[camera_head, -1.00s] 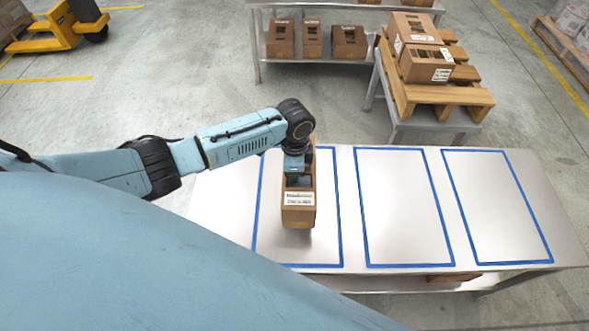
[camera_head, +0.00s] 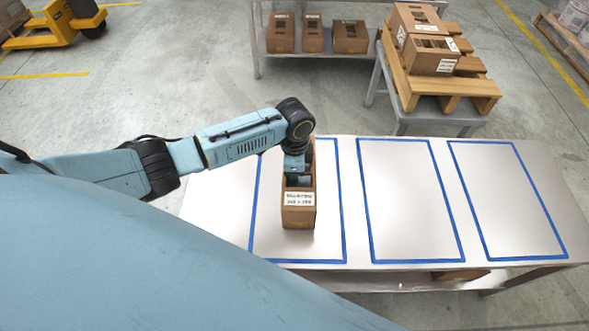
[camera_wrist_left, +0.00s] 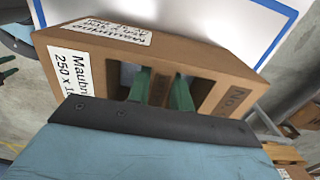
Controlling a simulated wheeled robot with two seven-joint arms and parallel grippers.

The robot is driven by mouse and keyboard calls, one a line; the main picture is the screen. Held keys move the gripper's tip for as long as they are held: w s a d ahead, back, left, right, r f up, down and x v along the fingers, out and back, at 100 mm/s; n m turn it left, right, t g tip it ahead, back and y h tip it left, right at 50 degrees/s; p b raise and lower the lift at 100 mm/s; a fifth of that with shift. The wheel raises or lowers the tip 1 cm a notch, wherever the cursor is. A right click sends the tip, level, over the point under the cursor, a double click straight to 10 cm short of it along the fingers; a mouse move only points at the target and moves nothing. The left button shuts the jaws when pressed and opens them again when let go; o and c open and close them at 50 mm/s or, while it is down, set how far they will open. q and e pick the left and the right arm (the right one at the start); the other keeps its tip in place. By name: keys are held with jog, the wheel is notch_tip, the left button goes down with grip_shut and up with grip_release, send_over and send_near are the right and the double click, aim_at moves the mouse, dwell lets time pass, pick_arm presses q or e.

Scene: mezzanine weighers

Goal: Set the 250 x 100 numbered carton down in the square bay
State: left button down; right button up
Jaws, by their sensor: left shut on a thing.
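My left gripper (camera_head: 298,170) is shut on the brown numbered carton (camera_head: 299,219), gripping it from above through slots in its top. The carton is upright, its white label towards me. In the left wrist view the green fingers (camera_wrist_left: 160,92) sit in the slots and the carton (camera_wrist_left: 215,62) shows a "250 x 1.." label, partly cut off. The carton is over the left blue-outlined bay (camera_head: 265,225), inside its lines in the head view; I cannot tell whether it touches the table. Small dark green finger-like pieces (camera_wrist_left: 8,68) at the wrist view's left edge may be my right gripper.
The pale table (camera_head: 357,255) has two more empty blue-outlined bays, the middle bay (camera_head: 410,205) and the right bay (camera_head: 510,205). Behind stand a pallet (camera_head: 468,88) with cartons and a shelf (camera_head: 300,62) with 3 cartons. A yellow pallet truck (camera_head: 50,32) is far left.

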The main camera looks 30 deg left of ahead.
pick_arm(q)
jog(key=shift+f, duration=0.3)
dwell(0.5)
jog(key=c, duration=1.2)
grip_release()
jog(key=shift+o, duration=0.2)
